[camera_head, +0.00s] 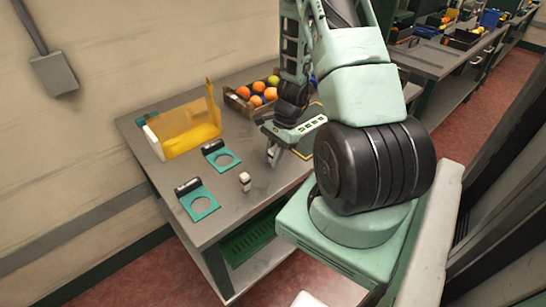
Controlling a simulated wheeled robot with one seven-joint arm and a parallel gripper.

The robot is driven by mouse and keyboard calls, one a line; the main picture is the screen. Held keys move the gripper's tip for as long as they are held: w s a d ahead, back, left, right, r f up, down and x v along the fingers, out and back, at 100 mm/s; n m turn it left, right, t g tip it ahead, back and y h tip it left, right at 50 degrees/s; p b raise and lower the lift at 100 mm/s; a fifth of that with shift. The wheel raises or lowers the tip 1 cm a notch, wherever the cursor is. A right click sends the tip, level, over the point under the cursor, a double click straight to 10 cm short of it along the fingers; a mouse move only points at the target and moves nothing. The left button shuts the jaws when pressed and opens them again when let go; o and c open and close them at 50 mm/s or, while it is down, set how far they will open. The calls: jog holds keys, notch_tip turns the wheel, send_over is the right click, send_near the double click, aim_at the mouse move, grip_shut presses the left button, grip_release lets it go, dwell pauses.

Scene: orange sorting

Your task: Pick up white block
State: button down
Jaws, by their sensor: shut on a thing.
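A small white block (245,177) with a darker band stands on the grey table (262,190), near its front edge. My gripper (273,156) points down over the table, to the right of this block and a little behind it, with a gap between them. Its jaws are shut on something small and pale. The jaws are small in the view, and I cannot make out what the held thing is or whether it touches the table.
Two teal plates with round holes (213,204) (232,165) lie on the left part of the table. A yellow see-through bin (194,131) stands behind them. My arm covers the table's right side.

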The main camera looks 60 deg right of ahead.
aim_at(273, 149)
notch_tip(273, 149, up, 10)
jog(key=shift+f+b, duration=0.15)
jog(key=shift+b, duration=0.15)
jog(key=shift+d, duration=0.1)
dwell(0.6)
